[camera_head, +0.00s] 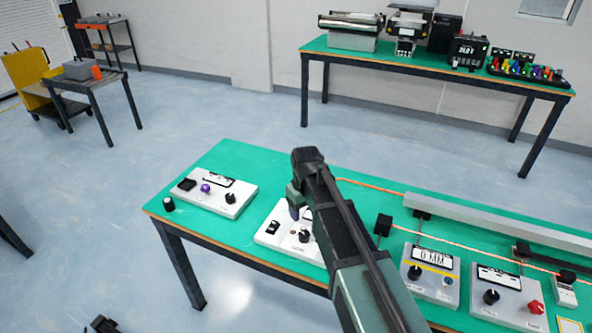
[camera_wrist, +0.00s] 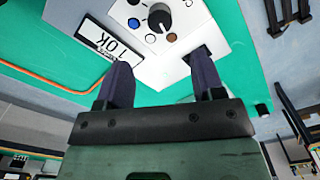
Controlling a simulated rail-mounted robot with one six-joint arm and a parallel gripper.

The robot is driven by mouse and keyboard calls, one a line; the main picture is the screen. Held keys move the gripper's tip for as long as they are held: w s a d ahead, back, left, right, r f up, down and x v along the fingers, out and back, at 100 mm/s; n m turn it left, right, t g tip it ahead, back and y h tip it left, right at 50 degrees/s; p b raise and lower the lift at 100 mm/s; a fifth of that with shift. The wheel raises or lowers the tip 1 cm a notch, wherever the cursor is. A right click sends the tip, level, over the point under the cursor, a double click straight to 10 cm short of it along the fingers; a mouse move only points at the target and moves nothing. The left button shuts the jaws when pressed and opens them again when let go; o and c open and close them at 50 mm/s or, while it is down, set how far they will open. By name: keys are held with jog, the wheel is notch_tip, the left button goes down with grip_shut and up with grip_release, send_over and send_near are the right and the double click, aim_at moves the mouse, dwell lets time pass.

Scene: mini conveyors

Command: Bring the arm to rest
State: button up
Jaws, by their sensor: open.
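My gripper shows large in the wrist view (camera_wrist: 163,78), its two dark fingers apart with nothing between them. Beyond the fingertips is a white control box (camera_wrist: 185,32) with a black knob and a small display. In the head view my arm reaches up from the lower right, and my gripper (camera_head: 294,203) points down over the white control box (camera_head: 268,238) on the green table (camera_head: 228,153). My arm hides part of that box. I cannot tell whether the fingers touch it.
Another white box (camera_head: 214,193) with a purple knob stands to the left, near a loose black knob (camera_head: 168,204). To the right are conveyor rails (camera_head: 490,222) and two more control boxes (camera_head: 430,276) (camera_head: 507,297). A bench with devices (camera_head: 425,66) stands behind. Open floor lies left.

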jog(key=s+d+r+m+p, duration=0.1)
jog(key=s+d+m, duration=0.2)
jog(key=s, duration=0.5)
jog(key=s+d+r+m+p, duration=0.1)
jog(key=s+d+m, duration=0.1)
jog(key=s+d, duration=0.3)
jog(key=s, duration=0.4)
jog(key=shift+s+d+r+m+p, duration=0.15)
jog(key=shift+s+r+m+p, duration=0.1)
jog(key=shift+r+m+p, duration=0.15)
